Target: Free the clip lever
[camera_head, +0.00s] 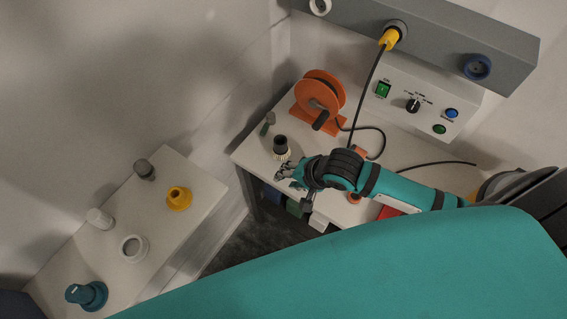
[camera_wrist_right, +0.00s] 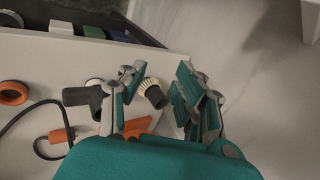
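My right gripper (camera_head: 284,174) is over the front left of the white bench in the head view. In the wrist view its two fingers (camera_wrist_right: 158,88) stand wide apart and hold nothing. A dark knob with a white ribbed collar (camera_head: 281,147) stands just beyond the gripper. In the wrist view this knob (camera_wrist_right: 153,93) shows between the fingers; whether they touch it is unclear. A dark grey handle-like part (camera_wrist_right: 83,97) lies beside one finger, partly hidden. I cannot tell which part is the clip lever. My left gripper is not in view.
An orange reel (camera_head: 320,92) with a dark crank stands behind the knob, beside a small grey peg (camera_head: 268,119). A black cable (camera_head: 367,95) hangs from a yellow plug (camera_head: 389,39). A side table (camera_head: 150,205) at left holds several fittings.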

